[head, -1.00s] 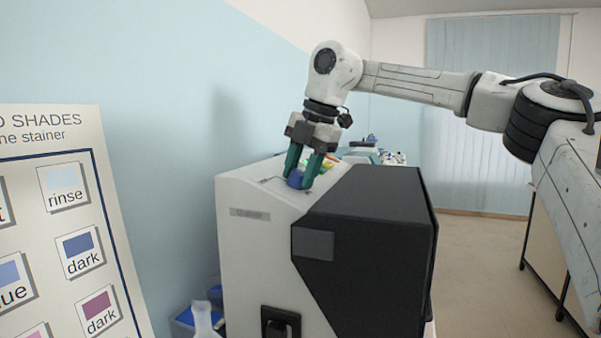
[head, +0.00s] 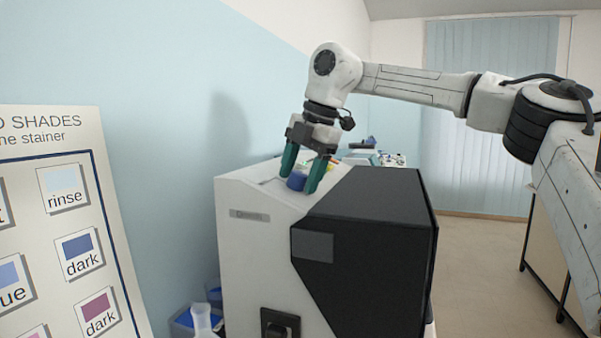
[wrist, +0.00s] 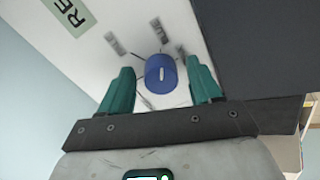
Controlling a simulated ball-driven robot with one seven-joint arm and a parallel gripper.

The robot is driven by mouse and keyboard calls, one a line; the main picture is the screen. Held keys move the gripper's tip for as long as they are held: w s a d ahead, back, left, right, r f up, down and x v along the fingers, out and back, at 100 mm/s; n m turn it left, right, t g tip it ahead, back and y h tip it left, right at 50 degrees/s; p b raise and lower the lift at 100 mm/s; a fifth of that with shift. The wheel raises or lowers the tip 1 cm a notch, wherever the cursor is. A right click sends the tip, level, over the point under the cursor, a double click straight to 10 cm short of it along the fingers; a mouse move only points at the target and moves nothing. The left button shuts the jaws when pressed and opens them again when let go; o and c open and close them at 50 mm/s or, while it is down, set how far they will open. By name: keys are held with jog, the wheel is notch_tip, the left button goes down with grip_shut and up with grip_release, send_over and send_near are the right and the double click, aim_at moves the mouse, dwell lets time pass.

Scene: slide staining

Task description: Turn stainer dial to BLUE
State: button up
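The stainer (head: 258,260) is a white machine with a black front cover. Its dial (wrist: 161,74) is a blue round knob with a white pointer mark, on the white top panel. My gripper (wrist: 163,82) is open, with one green finger on each side of the dial and a gap on both sides. In the head view the dial (head: 297,181) shows between the fingers, just under my gripper (head: 300,182).
A shade chart (head: 70,230) with coloured squares stands at the left. The black cover (head: 375,250) rises right beside the dial. A blue container (head: 185,320) and a bottle (head: 201,318) stand low at the left of the stainer.

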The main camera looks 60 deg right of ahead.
jog(key=p+v, duration=0.7)
jog(key=v, duration=0.3)
jog(key=shift+r, duration=0.4)
jog(key=shift+s+d, duration=0.1)
dwell(0.3)
